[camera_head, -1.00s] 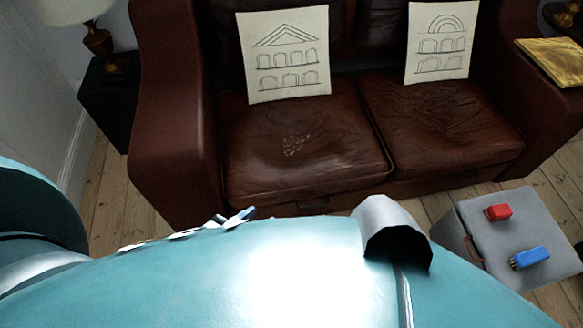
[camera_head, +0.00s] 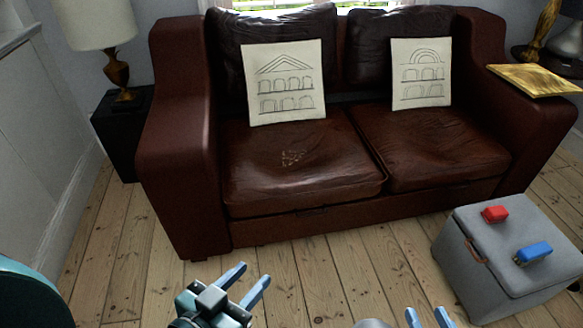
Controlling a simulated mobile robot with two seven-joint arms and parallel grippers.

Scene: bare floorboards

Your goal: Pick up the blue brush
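The blue brush (camera_head: 534,252) lies on top of a grey box (camera_head: 505,240) at the lower right, with dark bristles at its left end. My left gripper (camera_head: 252,277) is at the bottom, left of centre, with its two blue fingers apart and nothing between them. My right gripper (camera_head: 428,316) shows only its two fingertips at the bottom edge. They are apart, with nothing seen between them. It is to the left of the grey box and clear of the brush.
A red block-like object (camera_head: 495,214) lies on the box near the brush. A brown leather sofa (camera_head: 300,165) with two picture cushions stands behind. A side table (camera_head: 122,130) with a lamp (camera_head: 115,70) is at the left. Bare floorboards (camera_head: 330,270) lie in front of the sofa.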

